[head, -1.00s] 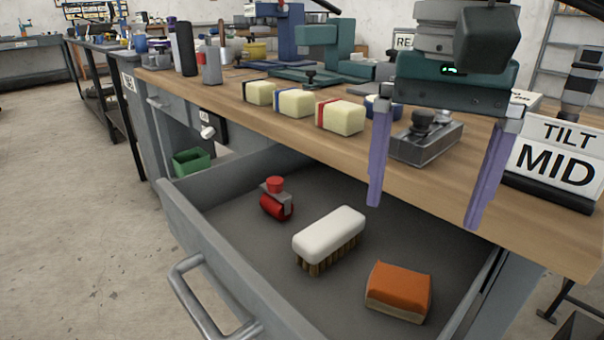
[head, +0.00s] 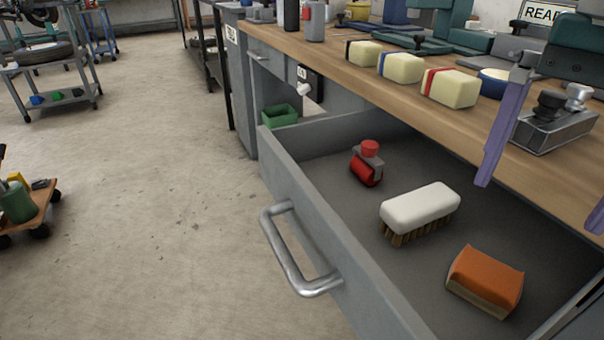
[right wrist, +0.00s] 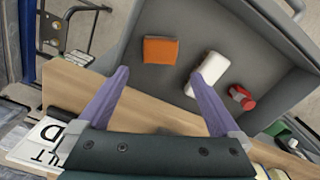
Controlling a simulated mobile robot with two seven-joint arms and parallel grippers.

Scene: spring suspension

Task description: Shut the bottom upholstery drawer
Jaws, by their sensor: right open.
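A grey drawer (head: 305,205) stands pulled open from under the wooden workbench top, with a silver bar handle (head: 287,258) on its front. In it lie a white-backed brush (head: 420,208), an orange and tan block (head: 485,280) and a red-capped item (head: 367,165). My right gripper (head: 540,206) is open and empty over the bench's front edge, its far part cut off by the frame's right edge. In the right wrist view its spread purple fingers (right wrist: 158,73) point toward the drawer (right wrist: 205,20). My left gripper is out of view.
The bench top (head: 400,110) carries several pale blocks and a grey metal fixture (head: 555,130) near the right gripper. A green bin (head: 280,116) sits beyond the drawer. A low cart (head: 30,205) stands far left. The floor before the drawer front is clear.

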